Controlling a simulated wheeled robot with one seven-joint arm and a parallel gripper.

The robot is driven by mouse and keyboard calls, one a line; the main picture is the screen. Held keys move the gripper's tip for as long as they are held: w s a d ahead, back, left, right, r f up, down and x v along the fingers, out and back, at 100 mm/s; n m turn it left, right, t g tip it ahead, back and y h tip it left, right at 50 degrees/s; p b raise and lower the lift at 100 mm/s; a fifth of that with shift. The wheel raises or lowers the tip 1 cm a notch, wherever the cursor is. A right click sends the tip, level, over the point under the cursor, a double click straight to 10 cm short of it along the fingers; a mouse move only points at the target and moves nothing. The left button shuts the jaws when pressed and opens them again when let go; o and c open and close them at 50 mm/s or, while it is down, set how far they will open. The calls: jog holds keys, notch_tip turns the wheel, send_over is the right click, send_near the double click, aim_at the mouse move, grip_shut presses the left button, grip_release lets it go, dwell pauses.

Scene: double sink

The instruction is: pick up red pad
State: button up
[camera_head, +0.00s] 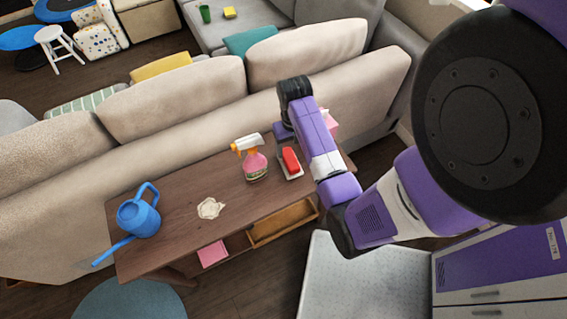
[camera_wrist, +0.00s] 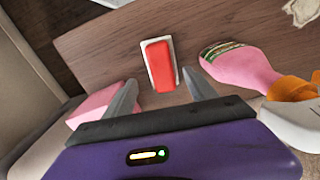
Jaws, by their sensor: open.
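The red pad (camera_head: 291,160) lies on a small pale tray (camera_head: 299,175) on the wooden table, right of the spray bottle. In the wrist view the red pad (camera_wrist: 160,65) lies lengthwise on the pale tray (camera_wrist: 147,62), ahead of my gripper (camera_wrist: 162,93). My gripper is open, with one finger to each side of the pad's near end in the picture. Nothing is between the fingers as far as I can see, and I cannot tell the height above the table. In the head view my arm hides most of the gripper.
A pink spray bottle (camera_head: 255,163) stands close to the pad; it is right of my gripper in the wrist view (camera_wrist: 240,66). A pink object (camera_wrist: 92,105) is by the left finger. A crumpled cloth (camera_head: 210,208) and a blue watering can (camera_head: 139,216) are farther left. The sofa (camera_head: 180,105) backs the table.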

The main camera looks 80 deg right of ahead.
aim_at(290, 158)
jog(key=shift+w+f, duration=0.2)
jog(key=shift+f, duration=3.6)
grip_shut()
